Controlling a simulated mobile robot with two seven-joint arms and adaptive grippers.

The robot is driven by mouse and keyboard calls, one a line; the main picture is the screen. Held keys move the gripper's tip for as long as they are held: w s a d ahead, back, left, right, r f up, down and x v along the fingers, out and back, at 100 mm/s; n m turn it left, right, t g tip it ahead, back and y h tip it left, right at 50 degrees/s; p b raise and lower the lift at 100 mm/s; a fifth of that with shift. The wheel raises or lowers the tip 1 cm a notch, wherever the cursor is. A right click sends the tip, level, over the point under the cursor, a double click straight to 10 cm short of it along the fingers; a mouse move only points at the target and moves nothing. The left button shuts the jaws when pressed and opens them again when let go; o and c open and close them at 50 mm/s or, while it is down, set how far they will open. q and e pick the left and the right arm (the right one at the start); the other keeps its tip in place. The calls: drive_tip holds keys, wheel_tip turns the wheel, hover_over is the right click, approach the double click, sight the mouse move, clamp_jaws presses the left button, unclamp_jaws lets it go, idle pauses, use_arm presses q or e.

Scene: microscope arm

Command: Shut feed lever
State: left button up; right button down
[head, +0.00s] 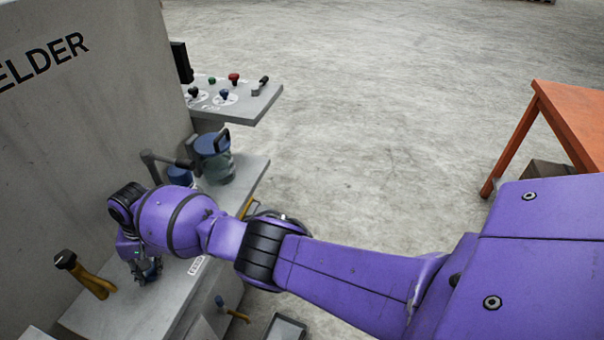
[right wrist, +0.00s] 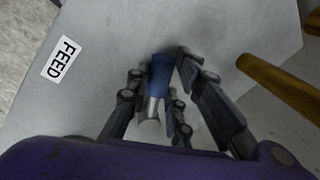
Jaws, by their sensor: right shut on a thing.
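The feed lever (right wrist: 161,70) shows in the right wrist view as a blue grip on a short metal stem, beside the FEED label (right wrist: 62,59) on the grey shelf. My right gripper (right wrist: 160,82) has its dark fingers around the blue grip and is shut on it. In the head view the right gripper (head: 147,270) is low at the left, over the shelf (head: 122,310), and the FEED label (head: 197,265) is to its right. There the lever is mostly hidden by my wrist and fingers. My left gripper is not in view.
A yellow lever with a black knob (head: 65,260) stands left of the gripper. A grey control panel (head: 255,103) and a blue-topped canister (head: 214,168) are further back. The machine wall (head: 80,130) rises at left. An orange table (head: 572,112) is at right, with open floor between.

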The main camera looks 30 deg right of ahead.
drive_tip(key=shift+w+a+r+m, duration=0.2)
drive_tip(key=shift+a+m, duration=0.1)
drive_tip(key=shift+m, duration=0.1)
drive_tip(key=c, duration=1.6)
unclamp_jaws()
drive_tip(key=shift+o, duration=0.2)
drive_tip(key=shift+f, duration=0.1)
wheel_tip(320, 180, up, 12)
drive_tip(key=d, duration=0.2)
drive_tip(key=shift+s, duration=0.4)
drive_tip(key=shift+d+f, duration=0.1)
drive_tip(key=shift+f, duration=0.05)
